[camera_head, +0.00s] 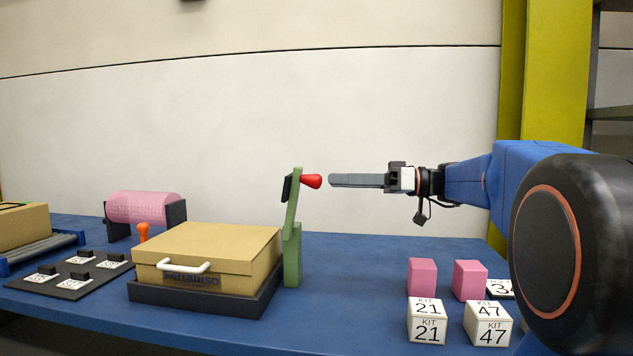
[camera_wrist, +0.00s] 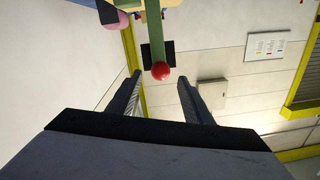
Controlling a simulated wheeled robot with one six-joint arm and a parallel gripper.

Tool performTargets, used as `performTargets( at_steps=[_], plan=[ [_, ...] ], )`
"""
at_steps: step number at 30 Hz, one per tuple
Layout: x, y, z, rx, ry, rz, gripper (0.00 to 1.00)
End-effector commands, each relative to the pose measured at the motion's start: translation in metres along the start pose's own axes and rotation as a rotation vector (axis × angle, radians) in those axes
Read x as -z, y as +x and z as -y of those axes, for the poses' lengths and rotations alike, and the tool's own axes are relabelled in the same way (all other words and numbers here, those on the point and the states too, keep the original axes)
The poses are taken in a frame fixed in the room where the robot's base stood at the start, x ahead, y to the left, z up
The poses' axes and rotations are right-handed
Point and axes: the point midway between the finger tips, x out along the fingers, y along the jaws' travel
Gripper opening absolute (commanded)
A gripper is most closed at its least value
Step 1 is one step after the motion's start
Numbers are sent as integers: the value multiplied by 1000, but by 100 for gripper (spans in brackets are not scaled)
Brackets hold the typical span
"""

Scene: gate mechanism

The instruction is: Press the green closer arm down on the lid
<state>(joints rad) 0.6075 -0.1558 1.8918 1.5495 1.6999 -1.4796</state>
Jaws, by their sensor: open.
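The green closer arm (camera_head: 292,212) stands upright on a green post (camera_head: 292,262) at the right side of the box. A red knob (camera_head: 311,181) sticks out to the right near its top, with a dark plate on the other side. The tan lid (camera_head: 210,241) lies flat on the box, which sits in a dark tray (camera_head: 190,302). My gripper (camera_head: 332,181) is level with the knob, just right of it, and apart from it. In the wrist view the open fingers (camera_wrist: 160,82) stand either side of the red knob (camera_wrist: 160,71), which is beyond them, before the green arm (camera_wrist: 153,25).
A white handle (camera_head: 184,266) is on the box front. Pink blocks (camera_head: 422,277) and white KIT cubes (camera_head: 426,321) stand at the table's right. A pink roll (camera_head: 146,207), an orange knob (camera_head: 143,231) and a dark switch board (camera_head: 72,276) are at left. Blue table between box and blocks is clear.

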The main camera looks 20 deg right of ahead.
Motion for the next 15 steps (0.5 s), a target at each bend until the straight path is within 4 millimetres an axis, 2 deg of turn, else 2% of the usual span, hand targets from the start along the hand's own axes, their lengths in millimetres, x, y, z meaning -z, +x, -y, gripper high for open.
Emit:
performTargets(
  at_steps=[9,15],
  plan=[
    [0,42,1,3,0,1,46],
    [0,57,0,1,0,1,46]
  ],
)
